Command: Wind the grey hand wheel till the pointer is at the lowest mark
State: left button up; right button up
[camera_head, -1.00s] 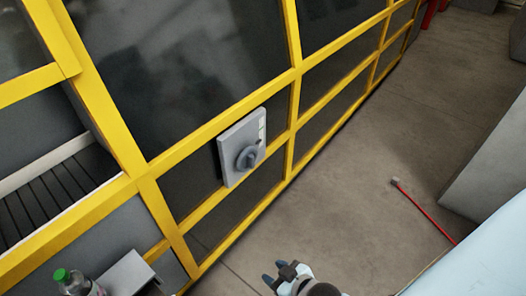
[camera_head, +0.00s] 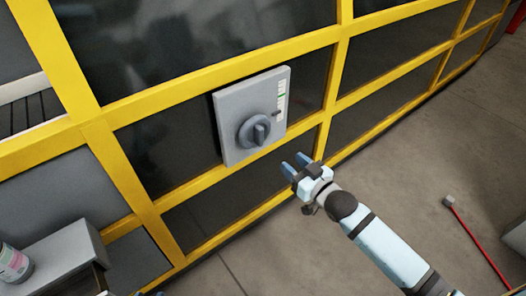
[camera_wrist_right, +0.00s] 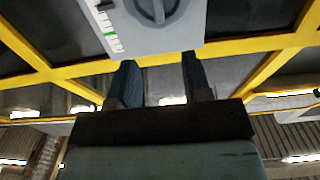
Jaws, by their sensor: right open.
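The grey hand wheel (camera_head: 253,132) with its raised grip bar sits on the front of a light grey box (camera_head: 235,100) on the yellow frame. A white scale (camera_head: 281,98) with a green band runs along the box's right side. The dark pointer (camera_head: 277,114) is near its lower end; its exact mark is too small to read. My right gripper (camera_head: 296,162) is open and empty, below and right of the box, apart from the wheel. The right wrist view shows the wheel (camera_wrist_right: 155,8) beyond the open fingers (camera_wrist_right: 160,82). A dark tip at the head view's bottom edge may be my left gripper.
Yellow beams (camera_head: 215,82) frame dark panels around the box. A grey ledge (camera_head: 60,258) with a labelled bottle (camera_head: 12,262) is at the lower left. A red rod (camera_head: 480,246) lies on the open floor at the right.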

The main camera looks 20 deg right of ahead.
aim_at(262, 134)
jog(key=b+x, duration=0.2)
jog(key=x, duration=1.2)
jog(key=shift+w+d+r, duration=0.1)
jog(key=shift+w+r, duration=0.05)
jog(key=shift+r, duration=0.05)
grip_shut()
